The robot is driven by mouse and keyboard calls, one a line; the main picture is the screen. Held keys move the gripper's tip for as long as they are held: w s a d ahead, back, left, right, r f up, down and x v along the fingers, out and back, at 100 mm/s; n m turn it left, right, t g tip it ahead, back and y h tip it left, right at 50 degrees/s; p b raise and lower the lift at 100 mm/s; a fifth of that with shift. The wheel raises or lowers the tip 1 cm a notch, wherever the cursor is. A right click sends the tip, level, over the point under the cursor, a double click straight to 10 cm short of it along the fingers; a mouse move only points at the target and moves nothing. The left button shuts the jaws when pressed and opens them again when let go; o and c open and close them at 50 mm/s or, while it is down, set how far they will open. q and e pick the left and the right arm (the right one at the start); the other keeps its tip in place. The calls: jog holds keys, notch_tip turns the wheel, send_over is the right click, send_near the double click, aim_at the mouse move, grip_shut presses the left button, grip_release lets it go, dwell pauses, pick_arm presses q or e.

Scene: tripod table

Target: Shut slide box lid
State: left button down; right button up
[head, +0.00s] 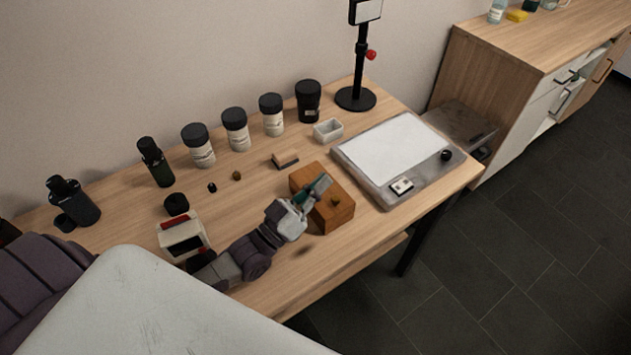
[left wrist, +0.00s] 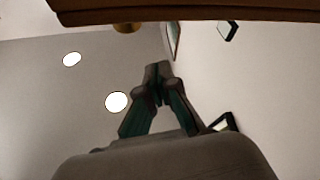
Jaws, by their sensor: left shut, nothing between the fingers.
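The wooden slide box (head: 339,217) sits near the front of the table, left of the hotplate-like device. A small round knob (head: 335,202) shows on its top. My left gripper (head: 326,181) is over the box's upper left part, with its fingers closed and nothing between them. It hides part of the lid, so I cannot tell how far the lid is open or whether the fingers touch it. In the left wrist view the closed fingertips (left wrist: 157,72) are below a brown wooden edge (left wrist: 180,14), apart from it in the picture. My right gripper is not in view.
A flat grey device with a white plate (head: 393,148) lies right of the box. A small white tray (head: 328,131), a small wooden block (head: 285,161) and several dark-capped jars (head: 236,133) stand behind. A white-and-red item (head: 182,236) is left. The table's front edge is close.

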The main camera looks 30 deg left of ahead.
pick_arm(q)
jog(key=shift+s+d+f+m+h, duration=0.1)
jog(key=shift+d+f+m+h, duration=0.1)
jog(key=shift+m+h, duration=0.3)
notch_tip(320, 180, up, 10)
dwell(0.6)
